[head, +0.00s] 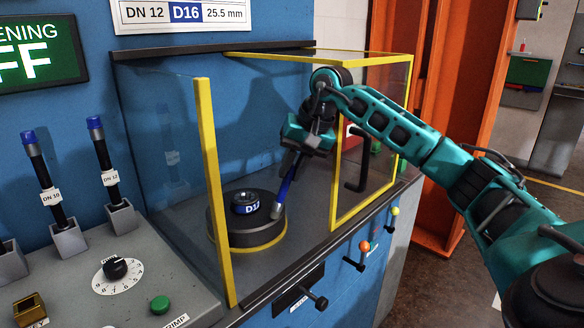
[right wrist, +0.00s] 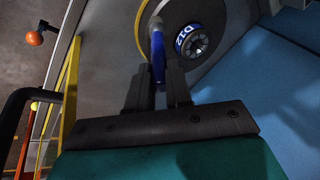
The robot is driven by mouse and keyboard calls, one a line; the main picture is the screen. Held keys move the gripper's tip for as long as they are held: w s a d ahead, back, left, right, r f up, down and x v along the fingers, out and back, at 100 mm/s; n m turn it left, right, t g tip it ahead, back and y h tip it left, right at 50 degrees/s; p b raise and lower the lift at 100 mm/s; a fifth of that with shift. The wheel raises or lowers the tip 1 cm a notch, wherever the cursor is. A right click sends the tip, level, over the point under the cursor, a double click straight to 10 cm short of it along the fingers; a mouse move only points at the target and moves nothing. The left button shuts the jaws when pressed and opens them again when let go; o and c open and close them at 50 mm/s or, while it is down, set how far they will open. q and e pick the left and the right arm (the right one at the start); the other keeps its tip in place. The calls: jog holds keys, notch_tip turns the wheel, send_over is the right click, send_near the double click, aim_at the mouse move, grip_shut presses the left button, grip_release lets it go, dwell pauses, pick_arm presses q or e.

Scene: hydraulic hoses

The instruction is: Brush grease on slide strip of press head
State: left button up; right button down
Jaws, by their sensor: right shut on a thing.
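The press head (head: 247,228) is a round dark block with a yellow ring at its base, inside the glazed enclosure. A die with a blue label (head: 248,205) sits in its top centre; the label reads like D12 in the right wrist view (right wrist: 186,36). My right gripper (head: 293,168) is inside the enclosure, above and right of the press head, shut on a blue-handled brush (head: 284,190). The brush points down, its pale tip at the right rim of the press head; I cannot tell whether it touches. The slide strip cannot be made out. My left gripper is out of view.
Yellow-edged clear panels (head: 216,190) stand left and right of the press head. A black handle (head: 358,160) is on the right panel, close to my right arm. A control panel (head: 90,280) with a dial, a green button and blue-topped tools in holders lies left.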

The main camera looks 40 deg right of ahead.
notch_tip(320, 180, up, 6)
jog(key=p, duration=0.5)
jog(key=shift+f, duration=0.15)
jog(key=shift+r, duration=1.5)
jog(key=shift+w, duration=0.1)
